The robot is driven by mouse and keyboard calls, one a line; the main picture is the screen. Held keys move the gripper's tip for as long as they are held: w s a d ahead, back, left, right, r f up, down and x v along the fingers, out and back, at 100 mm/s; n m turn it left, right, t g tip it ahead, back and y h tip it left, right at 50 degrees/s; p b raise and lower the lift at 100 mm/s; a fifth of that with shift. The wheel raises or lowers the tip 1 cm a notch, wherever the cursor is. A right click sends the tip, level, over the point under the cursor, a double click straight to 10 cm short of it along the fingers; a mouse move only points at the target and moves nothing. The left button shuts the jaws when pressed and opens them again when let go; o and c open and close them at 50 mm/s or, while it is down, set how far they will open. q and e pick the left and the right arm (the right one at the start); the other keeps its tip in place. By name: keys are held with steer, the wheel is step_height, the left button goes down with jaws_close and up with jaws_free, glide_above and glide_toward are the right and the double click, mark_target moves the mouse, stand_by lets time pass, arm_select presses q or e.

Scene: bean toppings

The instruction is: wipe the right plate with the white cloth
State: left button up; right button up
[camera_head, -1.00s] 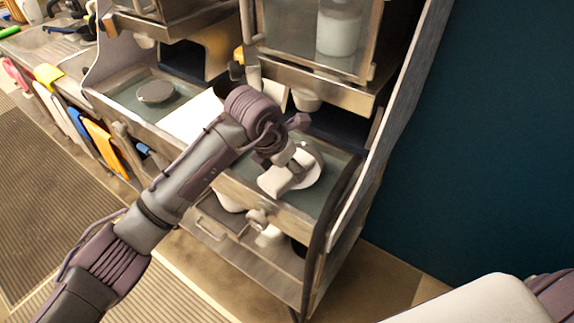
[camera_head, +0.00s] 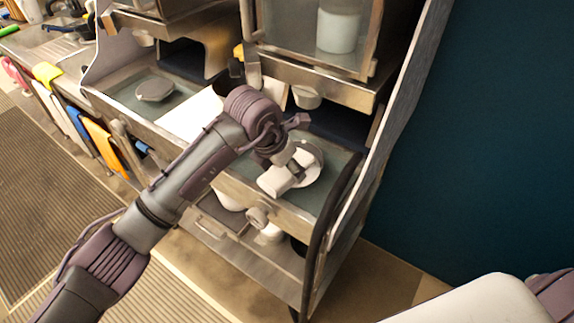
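The right plate (camera_head: 316,163) is white and round and lies on the counter's right-hand glassy panel. The white cloth (camera_head: 277,181) is at the plate's near left side, over its rim. My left gripper (camera_head: 289,161) comes down over the plate, its fingers shut on the cloth. The fingertips are partly hidden by the wrist and the cloth, and the gripper covers part of the plate. I cannot tell how firmly the cloth presses on the plate. My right gripper is not in view.
A grey round plate (camera_head: 154,90) lies on the left panel, with a white board (camera_head: 190,115) between the panels. A glass-fronted cabinet (camera_head: 312,40) overhangs the counter. A slanted side wall (camera_head: 392,120) bounds the right. Coloured cloths (camera_head: 100,143) hang at left.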

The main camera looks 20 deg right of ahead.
arm_select(q)
steer(key=shift+f, duration=0.1)
steer(key=shift+w+d+f+b, duration=0.15)
steer(key=shift+w+d+b, duration=0.6)
steer(key=shift+d+b, duration=0.2)
steer(key=shift+w+d, duration=0.2)
steer(key=shift+d, duration=0.15)
steer(key=shift+s+a+b, duration=0.15)
steer(key=shift+s+a, duration=0.35)
steer(key=shift+a, duration=0.2)
steer(key=shift+s+a+b, duration=0.15)
steer(key=shift+s+a, duration=0.35)
steer(key=shift+a, duration=0.15)
steer(key=shift+f, duration=0.1)
steer(key=shift+w+d+b, duration=0.35)
steer(key=shift+d+b, duration=0.15)
steer(key=shift+b, duration=0.05)
steer(key=shift+w+d+r+b, duration=0.2)
steer(key=shift+w+d+b, duration=0.2)
steer(key=shift+w+d, duration=0.3)
